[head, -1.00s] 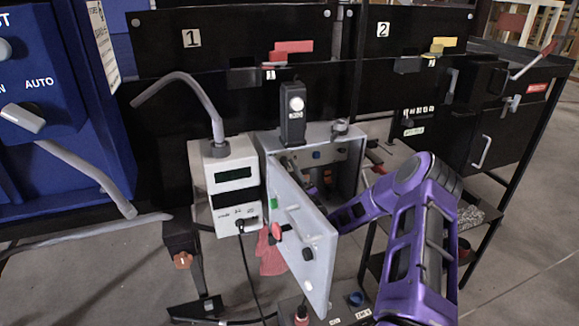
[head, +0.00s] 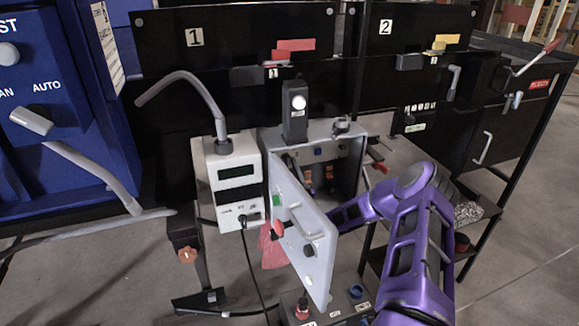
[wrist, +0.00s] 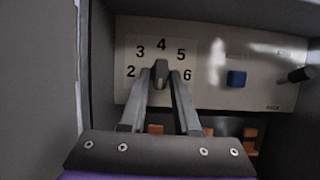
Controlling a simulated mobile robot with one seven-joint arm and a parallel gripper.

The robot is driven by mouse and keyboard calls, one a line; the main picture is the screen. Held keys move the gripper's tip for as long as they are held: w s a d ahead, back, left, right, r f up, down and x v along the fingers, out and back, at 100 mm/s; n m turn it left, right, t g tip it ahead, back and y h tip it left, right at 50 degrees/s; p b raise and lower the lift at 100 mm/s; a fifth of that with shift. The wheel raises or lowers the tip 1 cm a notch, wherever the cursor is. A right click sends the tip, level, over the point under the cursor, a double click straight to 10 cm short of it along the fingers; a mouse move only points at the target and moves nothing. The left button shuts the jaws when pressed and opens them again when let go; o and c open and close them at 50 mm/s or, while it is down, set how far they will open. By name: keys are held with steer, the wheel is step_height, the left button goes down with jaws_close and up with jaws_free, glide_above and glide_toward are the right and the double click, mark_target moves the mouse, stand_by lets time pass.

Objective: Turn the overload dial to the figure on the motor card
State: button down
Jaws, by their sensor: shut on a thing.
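The overload dial (wrist: 160,70) is a small grey knob on a pale panel inside the cabinet, with the figures 2 to 6 in an arc around it. My gripper (wrist: 160,78) is shut on the knob. The fingers hide part of it; its tip seems to stand upright below the 4 (wrist: 161,44). In the head view the open grey cabinet (head: 350,150) stands at the middle, its door (head: 302,235) swung out. The door hides my gripper and the dial there. No motor card can be made out for certain.
A blue button (wrist: 236,79) and a black lever (wrist: 296,75) sit right of the dial. The cabinet wall (wrist: 100,70) is close on the left. Orange parts (wrist: 250,132) lie below the panel. A white meter (head: 230,180) with a cable stands left of the cabinet.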

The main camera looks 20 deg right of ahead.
steer(key=c, duration=0.8)
jaws_free()
